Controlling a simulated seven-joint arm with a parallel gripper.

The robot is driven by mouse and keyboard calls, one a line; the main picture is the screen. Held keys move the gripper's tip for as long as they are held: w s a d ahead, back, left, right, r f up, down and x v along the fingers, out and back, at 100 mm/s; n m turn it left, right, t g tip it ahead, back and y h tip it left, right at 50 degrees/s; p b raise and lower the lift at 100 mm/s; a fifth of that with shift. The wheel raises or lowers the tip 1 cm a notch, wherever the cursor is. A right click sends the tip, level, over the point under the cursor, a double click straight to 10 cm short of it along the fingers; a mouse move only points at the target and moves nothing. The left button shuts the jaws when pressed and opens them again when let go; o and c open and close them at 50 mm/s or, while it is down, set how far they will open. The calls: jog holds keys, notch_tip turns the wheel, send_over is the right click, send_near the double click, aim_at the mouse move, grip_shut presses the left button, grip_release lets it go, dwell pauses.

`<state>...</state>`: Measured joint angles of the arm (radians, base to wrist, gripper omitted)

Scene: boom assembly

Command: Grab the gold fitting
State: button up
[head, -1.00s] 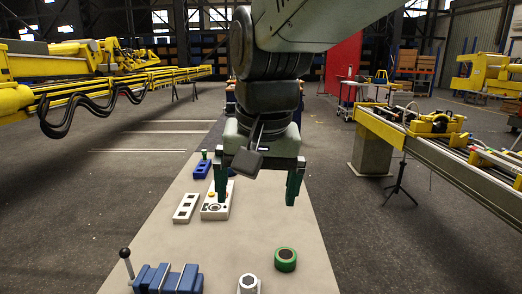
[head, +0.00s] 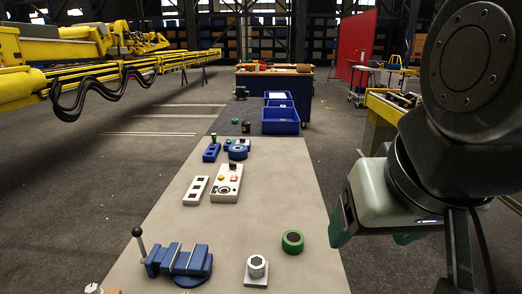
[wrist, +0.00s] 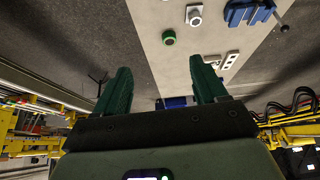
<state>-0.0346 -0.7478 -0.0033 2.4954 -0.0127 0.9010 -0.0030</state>
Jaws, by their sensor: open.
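I cannot clearly make out a gold fitting in either view. A tan-orange piece (head: 112,291) is cut off at the bottom edge of the head view, too little of it showing to identify. My gripper (head: 375,236) is at the right of the head view, beside the right edge of the long grey table. In the wrist view its two green fingers (wrist: 160,72) are spread apart with nothing between them. A green ring with a dark centre (head: 293,241) and a white block with a hex top (head: 257,268) stand on the table to the gripper's left.
A blue vise (head: 178,262) with a lever stands at the near left of the table (head: 270,185). A white button box (head: 227,183) and a white socket strip (head: 196,190) lie farther back.

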jog(key=shift+w, duration=0.1)
jog(key=w+a+f+m+g+y, duration=0.6)
jog(key=w+a+f+g+y, duration=0.15)
jog(key=w+a+f, duration=0.85)
jog(key=a+f+m+y, duration=0.2)
jog(key=f+m, duration=0.1)
jog(key=f, duration=0.4)
jog(key=w+a+f+m+y, duration=0.1)
jog(key=a+f+m, duration=0.2)
jog(key=f, duration=0.4)
jog(key=w+a+f+m+y, duration=0.1)
jog(key=a+f+m+y, duration=0.1)
jog(key=f, duration=0.5)
jog(key=shift+w+a+f+m+g+y, duration=0.1)
jog(key=shift+a+f+m+g+y, duration=0.2)
jog(key=shift+a+m, duration=0.6)
jog(key=shift+m, duration=0.4)
jog(key=x, duration=0.5)
jog(key=shift+d+f, duration=0.1)
jog(key=shift+f, duration=0.35)
jog(key=x, duration=0.4)
jog(key=shift+s+a+f, duration=0.25)
jog(key=shift+s, duration=0.05)
jog(key=shift+a+f, duration=0.25)
jog(key=shift+a, duration=0.3)
